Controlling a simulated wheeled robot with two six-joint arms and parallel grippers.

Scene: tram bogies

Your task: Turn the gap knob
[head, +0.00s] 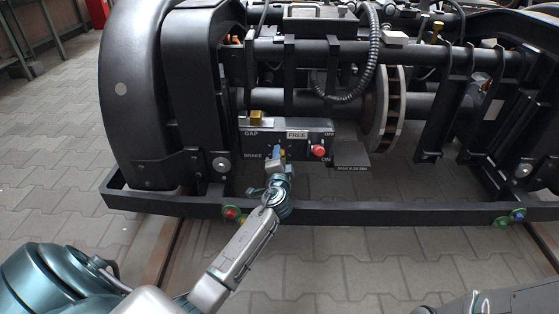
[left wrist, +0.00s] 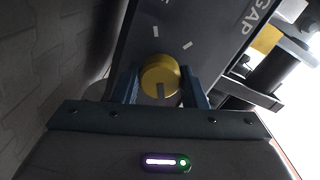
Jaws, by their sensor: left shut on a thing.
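The gap knob (left wrist: 160,76) is a round gold knob with a dark slot mark, seen in the left wrist view on a dark panel with white tick marks and the word GAP. My left gripper (left wrist: 167,92) is shut on it, with a blue finger on each side. In the head view my left gripper (head: 278,156) reaches up to the front of the dark control box (head: 295,146), and it mostly hides the knob. The box carries the labels GAP, FREE, OFF and ON. My right gripper is not in view.
A red knob (head: 318,151) sits on the box close to the right of my gripper. A brass block (head: 257,117) is at its upper left. A dark frame bar (head: 380,213) runs below. A large wheel (head: 137,90) stands at left and a brake disc (head: 382,110) at right.

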